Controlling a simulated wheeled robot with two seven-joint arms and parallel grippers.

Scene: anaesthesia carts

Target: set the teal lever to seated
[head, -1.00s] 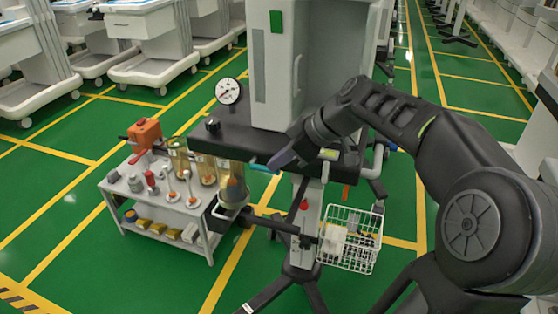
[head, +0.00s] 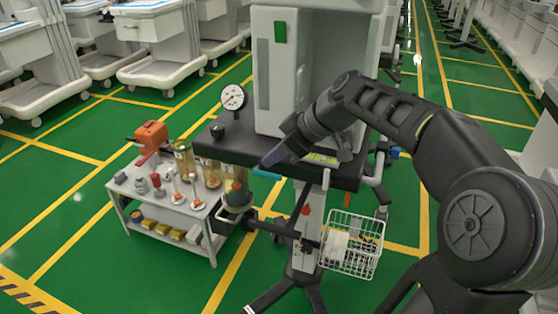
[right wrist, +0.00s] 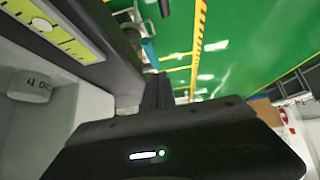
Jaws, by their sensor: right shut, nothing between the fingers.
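My left gripper is not in view.
A pressure gauge (head: 233,97) and a black knob (head: 217,130) sit at the shelf's left end. A low grey side table (head: 150,212) with bottles and an orange device (head: 151,135) stands left. A white wire basket (head: 350,262) hangs at right. Green floor is open in front.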

